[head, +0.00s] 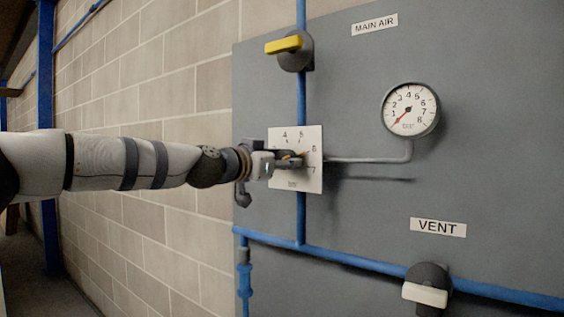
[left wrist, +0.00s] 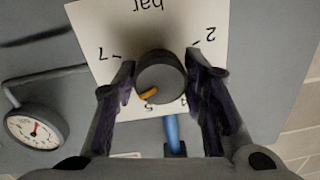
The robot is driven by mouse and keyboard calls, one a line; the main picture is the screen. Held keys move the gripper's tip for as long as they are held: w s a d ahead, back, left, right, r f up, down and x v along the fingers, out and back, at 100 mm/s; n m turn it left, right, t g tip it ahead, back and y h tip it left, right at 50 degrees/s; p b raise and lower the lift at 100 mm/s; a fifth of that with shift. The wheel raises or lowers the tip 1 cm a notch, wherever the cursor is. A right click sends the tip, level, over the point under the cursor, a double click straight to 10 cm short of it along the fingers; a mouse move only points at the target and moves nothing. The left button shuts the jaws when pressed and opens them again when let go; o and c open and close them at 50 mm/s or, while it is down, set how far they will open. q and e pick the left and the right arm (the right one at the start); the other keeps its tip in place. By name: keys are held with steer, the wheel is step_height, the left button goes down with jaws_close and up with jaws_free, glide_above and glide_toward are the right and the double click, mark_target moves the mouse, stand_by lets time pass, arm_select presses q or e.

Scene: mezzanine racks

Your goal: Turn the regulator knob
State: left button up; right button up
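The regulator knob is a dark round knob with an orange pointer mark; it shows best in the left wrist view (left wrist: 160,76). It sits on a white dial plate (head: 314,178) numbered in bar. My left gripper (head: 290,160) reaches it from the left. In the left wrist view the fingers (left wrist: 161,68) lie on opposite sides of the knob and appear to touch it. The orange mark points roughly between 5 and 6, with part of the scale hidden by a finger. My right gripper is in neither view.
A gauge (head: 410,109) has its red needle near the low end. Above is a MAIN AIR valve with a yellow handle (head: 285,44); lower right is a VENT valve with a white handle (head: 425,294). Blue pipes (head: 350,258) cross the grey panel (head: 480,190).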

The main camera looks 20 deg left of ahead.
arm_select(q)
steer(key=shift+n, duration=0.3)
steer(key=n, duration=0.3)
steer(key=shift+d+f+n, duration=0.1)
steer(key=shift+n, duration=2.4)
steer(key=o, duration=1.2)
steer(key=shift+c, duration=0.2)
